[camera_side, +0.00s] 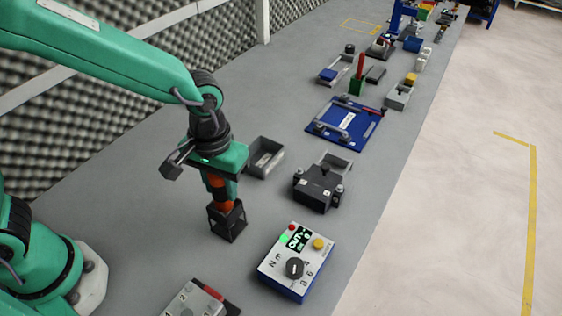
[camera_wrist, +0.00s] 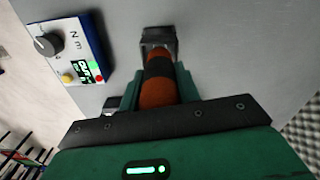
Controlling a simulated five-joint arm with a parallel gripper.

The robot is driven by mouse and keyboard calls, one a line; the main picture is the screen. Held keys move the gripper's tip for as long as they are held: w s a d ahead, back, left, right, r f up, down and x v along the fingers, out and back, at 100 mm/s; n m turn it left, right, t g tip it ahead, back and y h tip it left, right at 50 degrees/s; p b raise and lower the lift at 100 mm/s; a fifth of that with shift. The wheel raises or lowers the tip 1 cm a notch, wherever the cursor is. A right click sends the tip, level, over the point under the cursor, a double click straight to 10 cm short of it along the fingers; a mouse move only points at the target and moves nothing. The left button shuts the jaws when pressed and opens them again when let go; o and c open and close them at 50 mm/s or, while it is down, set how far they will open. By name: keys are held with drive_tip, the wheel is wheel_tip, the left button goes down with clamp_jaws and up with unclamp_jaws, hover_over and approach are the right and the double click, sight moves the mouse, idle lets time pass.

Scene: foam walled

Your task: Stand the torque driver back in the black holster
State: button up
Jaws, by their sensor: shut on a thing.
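The torque driver (camera_side: 219,192) has an orange and black grip and hangs roughly upright under my gripper (camera_side: 221,176). My gripper is shut on it. The black holster (camera_side: 227,222) stands on the bench directly below, and the driver's lower end is at or inside its top. In the wrist view the driver (camera_wrist: 157,88) lies between the green fingers, with the dark holster (camera_wrist: 158,37) at its far end. The driver's tip is hidden, so I cannot tell how deep it sits.
A blue tester (camera_side: 296,262) with a knob stands right of the holster. A black fixture (camera_side: 318,187) and a grey tray (camera_side: 265,157) stand behind. A grey box (camera_side: 197,300) is at the front. A foam wall (camera_side: 120,110) runs along the left.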

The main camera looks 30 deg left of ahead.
drive_tip(key=shift+f, duration=0.45)
drive_tip(key=o, duration=1.1)
drive_tip(key=shift+r, duration=3.95)
drive_tip(key=shift+a, duration=0.1)
drive_tip(key=shift+a+r, duration=0.35)
drive_tip(key=shift+a, duration=0.2)
drive_tip(key=s+a+r+t, duration=0.2)
drive_tip(key=a, duration=0.3)
drive_tip(key=s+a+r+m+t, duration=0.1)
drive_tip(key=s+a, duration=0.2)
drive_tip(key=a, duration=0.3)
drive_tip(key=s+a+r+t, duration=0.2)
drive_tip(key=a, duration=0.4)
drive_tip(key=shift+s+a+r+m+t, duration=0.1)
drive_tip(key=shift+s+r+m+t, duration=0.2)
drive_tip(key=shift+s+m, duration=0.1)
